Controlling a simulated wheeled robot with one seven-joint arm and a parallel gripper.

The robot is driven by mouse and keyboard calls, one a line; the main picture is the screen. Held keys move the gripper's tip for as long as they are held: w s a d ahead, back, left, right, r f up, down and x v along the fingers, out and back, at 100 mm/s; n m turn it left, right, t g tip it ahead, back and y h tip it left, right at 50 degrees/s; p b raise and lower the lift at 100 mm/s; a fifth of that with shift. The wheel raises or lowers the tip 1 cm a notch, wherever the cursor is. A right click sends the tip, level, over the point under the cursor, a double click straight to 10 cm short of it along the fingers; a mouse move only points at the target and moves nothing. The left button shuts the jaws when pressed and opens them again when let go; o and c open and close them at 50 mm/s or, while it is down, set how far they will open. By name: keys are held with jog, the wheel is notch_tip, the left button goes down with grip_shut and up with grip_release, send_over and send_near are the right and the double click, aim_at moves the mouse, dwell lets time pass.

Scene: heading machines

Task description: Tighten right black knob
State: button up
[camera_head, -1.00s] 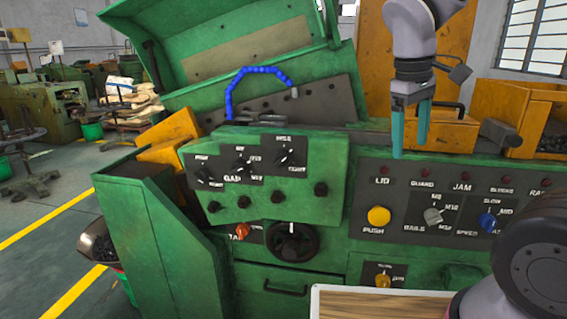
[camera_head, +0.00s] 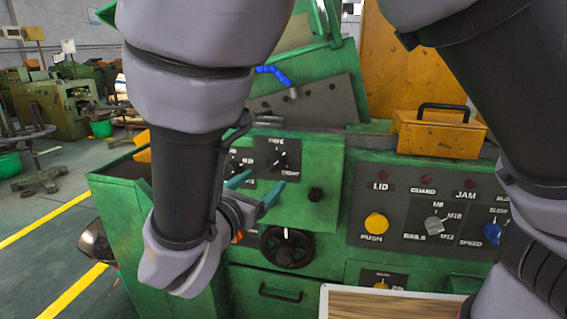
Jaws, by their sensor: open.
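The rightmost small black knob (camera_head: 316,194) shows in full on the green control panel (camera_head: 325,160). The other small black knobs in its row are hidden behind my arm and gripper. My gripper (camera_head: 267,178) is in front of the panel, left of the visible knob and apart from it in the picture. Its two teal fingers are spread, with no object visible between them. I cannot tell how far the fingertips are from the panel.
A black handwheel (camera_head: 287,248) is below the panel. A lower panel at right carries a yellow push button (camera_head: 376,223), a grey selector (camera_head: 434,225) and indicator lamps. A yellow box (camera_head: 438,133) sits behind. A wooden-topped board (camera_head: 390,303) is at the front.

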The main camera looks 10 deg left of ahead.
aim_at(272, 165)
jog(key=shift+n+t+y, duration=0.4)
jog(key=shift+n+y, duration=0.2)
jog(key=shift+y, duration=0.1)
jog(key=w, duration=0.9)
jog(key=shift+w+d+f, duration=0.15)
jog(key=shift+w+d, duration=0.05)
jog(key=shift+w, duration=0.1)
grip_shut()
